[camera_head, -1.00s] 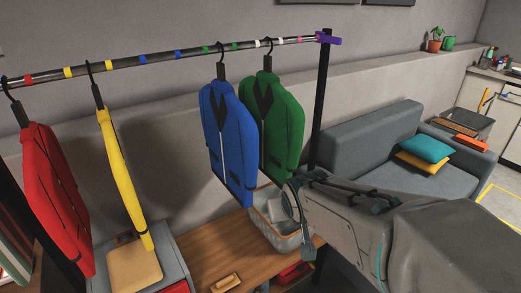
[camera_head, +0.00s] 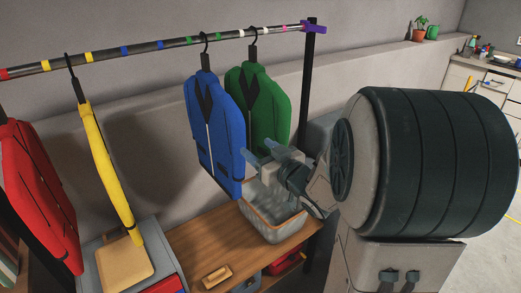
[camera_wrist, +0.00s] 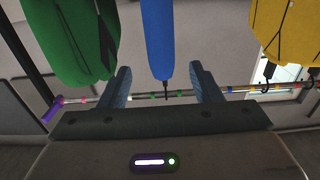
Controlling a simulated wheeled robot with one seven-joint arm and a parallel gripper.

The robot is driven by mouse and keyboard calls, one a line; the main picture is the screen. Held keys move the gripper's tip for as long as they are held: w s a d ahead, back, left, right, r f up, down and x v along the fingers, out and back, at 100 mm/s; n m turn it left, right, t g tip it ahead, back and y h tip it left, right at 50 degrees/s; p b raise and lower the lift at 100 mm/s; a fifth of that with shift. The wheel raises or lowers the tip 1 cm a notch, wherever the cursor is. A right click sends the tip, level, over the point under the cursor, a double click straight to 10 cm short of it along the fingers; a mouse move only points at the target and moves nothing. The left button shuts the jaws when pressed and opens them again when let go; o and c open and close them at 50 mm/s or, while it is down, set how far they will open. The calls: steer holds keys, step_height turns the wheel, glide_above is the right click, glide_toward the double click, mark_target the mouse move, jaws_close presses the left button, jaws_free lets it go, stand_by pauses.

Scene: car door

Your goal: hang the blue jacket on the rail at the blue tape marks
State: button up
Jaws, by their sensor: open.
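The blue jacket (camera_head: 213,130) hangs upright from a black hanger on the rail (camera_head: 100,55), its hook between two green tape marks. Two blue tape marks (camera_head: 124,51) (camera_head: 160,45) lie on the rail left of it, with no hanger between them. My gripper (camera_head: 258,155) is open at the jacket's lower right side. In the wrist view, which shows the scene upside down, the blue jacket (camera_wrist: 158,40) appears edge-on between the two spread fingers (camera_wrist: 161,72). Neither finger clearly touches it.
The green jacket (camera_head: 270,105) hangs close behind and right. The yellow jacket (camera_head: 105,165) and red jacket (camera_head: 38,190) hang at left. A bin (camera_head: 272,235) stands on the wooden bench (camera_head: 180,262) below. The rail's post (camera_head: 307,80) stands at right. Space between yellow and blue jackets is clear.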

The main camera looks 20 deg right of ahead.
mark_target(232, 129)
steer(key=p+x, duration=0.3)
steer(key=x, duration=1)
steer(key=shift+w+a, duration=0.15)
steer(key=shift+w, duration=0.1)
